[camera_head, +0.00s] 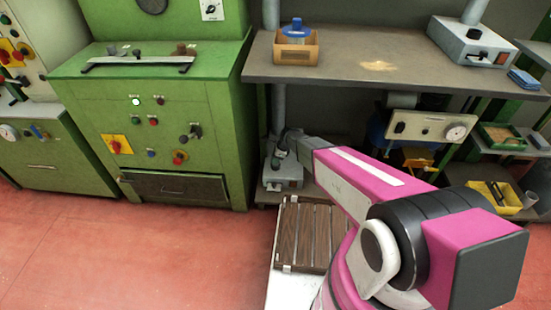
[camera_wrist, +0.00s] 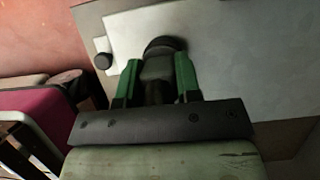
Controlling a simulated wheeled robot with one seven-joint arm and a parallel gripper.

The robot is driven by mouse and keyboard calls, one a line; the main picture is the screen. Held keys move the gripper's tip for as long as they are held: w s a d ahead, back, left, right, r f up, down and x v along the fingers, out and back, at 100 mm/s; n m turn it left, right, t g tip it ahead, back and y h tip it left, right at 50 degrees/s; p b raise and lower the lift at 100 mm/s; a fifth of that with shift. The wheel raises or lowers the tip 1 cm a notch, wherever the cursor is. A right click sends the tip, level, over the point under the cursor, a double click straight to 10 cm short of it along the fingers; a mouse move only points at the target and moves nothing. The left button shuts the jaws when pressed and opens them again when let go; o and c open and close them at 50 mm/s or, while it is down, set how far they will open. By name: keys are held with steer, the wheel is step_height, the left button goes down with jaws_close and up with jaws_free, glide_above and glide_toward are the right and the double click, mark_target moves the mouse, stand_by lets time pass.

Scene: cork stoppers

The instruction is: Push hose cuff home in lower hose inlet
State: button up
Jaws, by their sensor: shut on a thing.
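My gripper (camera_wrist: 157,64) has green fingers closed on the sides of a dark grey cuff (camera_wrist: 157,70). Beyond the fingertips a black round rim (camera_wrist: 166,43) shows against a pale panel; I cannot tell whether it is the cuff's end or the lower hose inlet. How deep the cuff sits is hidden. In the head view my gripper (camera_head: 284,148) is small and dark, at the end of my pink arm, just above a grey box (camera_head: 283,180) under the bench. The inlet itself cannot be made out there.
A grey pipe (camera_head: 279,108) runs down behind my gripper under the workbench (camera_head: 345,68). A green machine (camera_head: 165,130) stands close on the left. A brown slatted piece (camera_head: 308,232) lies in front of the grey box. The red floor at the left front is clear.

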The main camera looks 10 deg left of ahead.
steer(key=shift+f, duration=0.75)
stand_by(0.4)
steer(key=o, duration=1)
steer(key=v, duration=1)
steer(key=shift+d+r, duration=0.1)
steer(key=shift+r, duration=0.3)
